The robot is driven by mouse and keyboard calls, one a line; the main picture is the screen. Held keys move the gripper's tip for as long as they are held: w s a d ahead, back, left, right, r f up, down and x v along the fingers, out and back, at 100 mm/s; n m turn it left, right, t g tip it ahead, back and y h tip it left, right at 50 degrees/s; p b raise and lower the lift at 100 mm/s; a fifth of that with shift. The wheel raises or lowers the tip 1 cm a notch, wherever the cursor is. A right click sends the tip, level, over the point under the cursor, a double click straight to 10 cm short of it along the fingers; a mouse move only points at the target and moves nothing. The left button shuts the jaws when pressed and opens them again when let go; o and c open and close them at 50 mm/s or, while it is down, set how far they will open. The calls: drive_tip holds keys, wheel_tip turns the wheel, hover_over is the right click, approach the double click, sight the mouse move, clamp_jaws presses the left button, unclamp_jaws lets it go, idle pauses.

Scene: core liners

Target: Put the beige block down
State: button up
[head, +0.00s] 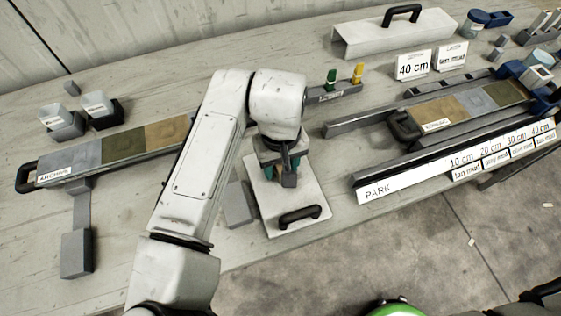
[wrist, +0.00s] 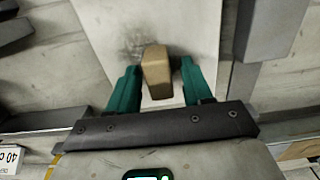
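The beige block (wrist: 156,72) is between the two green fingers of my gripper (wrist: 160,80) in the wrist view. A clear gap shows between the block and the right finger, and a thin one at the left finger. My gripper looks open around the block. Below is a pale board (wrist: 190,25); whether the block touches it is hard to tell. In the head view my gripper (head: 283,178) is low over the pale board (head: 295,205) with a black handle, and the block is hidden there.
A tray with coloured core sections (head: 125,145) lies at left, and another (head: 460,110) at right. The PARK rail (head: 430,172) is right of the board. A grey block (head: 238,204) lies just left of the board. A white cover (head: 395,32) stands at the back.

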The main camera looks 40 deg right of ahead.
drive_tip(key=shift+o, duration=0.3)
wheel_tip(320, 180, up, 12)
drive_tip(key=shift+r, duration=0.15)
idle(0.4)
